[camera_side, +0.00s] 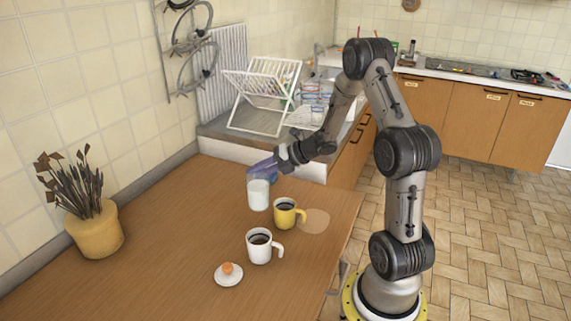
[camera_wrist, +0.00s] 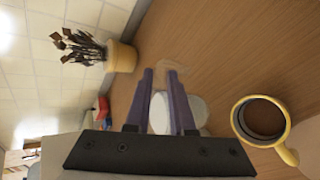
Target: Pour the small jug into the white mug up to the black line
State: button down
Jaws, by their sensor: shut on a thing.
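The small jug (camera_side: 258,195) looks like a clear vessel with white liquid in it. It stands upright behind the mugs; I cannot tell whether it touches the table. My gripper (camera_side: 262,168) has purple fingers and is shut on its upper part. In the wrist view the fingers (camera_wrist: 161,80) reach over the jug (camera_wrist: 194,108), which they partly hide. The white mug (camera_side: 259,250) stands upright on the table in front of the jug, with a dark line near its rim and dark contents. It is not seen in the wrist view.
A yellow mug (camera_side: 285,216) with dark contents stands between jug and white mug; it also shows in the wrist view (camera_wrist: 262,118). An egg in a white holder (camera_side: 228,275) is front left. A pale round patch (camera_side: 315,221) lies right. A plant pot (camera_side: 95,232) stands far left.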

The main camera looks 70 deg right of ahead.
aim_at(249, 192)
jog(key=shift+w+a+f+n+t+y, duration=0.3)
jog(key=shift+a+f+n, duration=0.35)
jog(key=shift+a, duration=0.45)
jog(key=shift+w+a+f+n+t+y, duration=0.25)
jog(key=shift+a+f+n, duration=0.4)
jog(key=shift+a, duration=0.5)
jog(key=shift+w+a+f+n+t+y, duration=0.3)
jog(key=shift+a+f+n, duration=0.3)
jog(key=shift+a, duration=0.5)
jog(key=shift+s+a+r+t, duration=0.15)
jog(key=shift+s+t, duration=0.15)
jog(key=shift+t, duration=0.05)
jog(key=shift+s+a+r+n+t, duration=0.25)
jog(key=shift+s+r+n+t, duration=0.2)
jog(key=shift+s+n+t, duration=0.1)
jog(key=shift+s+a+r+n+t, duration=0.2)
jog(key=shift+s+r+n+t, duration=0.25)
jog(key=shift+t, duration=0.1)
jog(key=shift+s+a+r+t, duration=0.15)
jog(key=shift+r+t, duration=0.05)
jog(key=shift+t, duration=0.1)
dwell(2.9)
